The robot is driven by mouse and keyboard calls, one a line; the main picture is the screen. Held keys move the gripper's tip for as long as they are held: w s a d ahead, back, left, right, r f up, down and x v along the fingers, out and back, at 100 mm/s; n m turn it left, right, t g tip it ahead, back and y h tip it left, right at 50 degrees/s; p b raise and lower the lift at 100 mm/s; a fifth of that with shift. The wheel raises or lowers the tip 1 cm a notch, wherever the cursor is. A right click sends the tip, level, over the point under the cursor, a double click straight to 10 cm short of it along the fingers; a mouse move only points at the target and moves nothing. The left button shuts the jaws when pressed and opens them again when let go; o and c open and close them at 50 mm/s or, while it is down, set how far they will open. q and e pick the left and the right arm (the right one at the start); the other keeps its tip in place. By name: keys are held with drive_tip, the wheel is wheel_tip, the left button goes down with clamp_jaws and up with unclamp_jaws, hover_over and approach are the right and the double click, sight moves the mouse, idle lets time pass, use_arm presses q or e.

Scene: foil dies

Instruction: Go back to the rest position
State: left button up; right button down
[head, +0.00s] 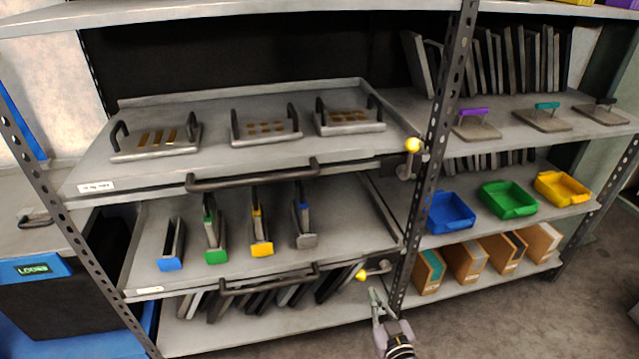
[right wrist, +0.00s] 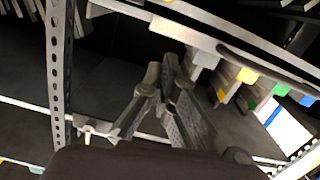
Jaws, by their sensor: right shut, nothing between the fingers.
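My right gripper (head: 379,302) is low in the head view, in front of the rack and just below the yellow knob (head: 362,275) of the lower drawer. It is shut and empty. In the right wrist view the gripper (right wrist: 168,62) shows at the middle with its fingers together and nothing between them. My left gripper is in neither view.
A steel rack carries an upper drawer (head: 75,178) with handled dies and a lower drawer (head: 135,272) with colour-ended holders. A perforated post (head: 436,130) stands near my right gripper. Blue (head: 449,212), green (head: 508,200) and yellow (head: 562,189) bins sit right. Floor (head: 560,310) is free at lower right.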

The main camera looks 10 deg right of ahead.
drive_tip(key=s+a+f+g, duration=0.4)
drive_tip(key=s+f+g, duration=0.4)
drive_tip(key=s+f, duration=0.5)
drive_tip(key=s+a+f+n+g, duration=0.1)
drive_tip(key=s+f+g, duration=0.75)
drive_tip(key=s, duration=0.65)
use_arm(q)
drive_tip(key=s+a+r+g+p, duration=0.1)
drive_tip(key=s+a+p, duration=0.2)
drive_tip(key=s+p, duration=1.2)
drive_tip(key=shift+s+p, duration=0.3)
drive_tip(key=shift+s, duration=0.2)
use_arm(e)
drive_tip(key=s+d, duration=0.2)
drive_tip(key=s, duration=1.5)
drive_tip(key=shift+s+d+f, duration=0.2)
drive_tip(key=shift+s+d, duration=0.05)
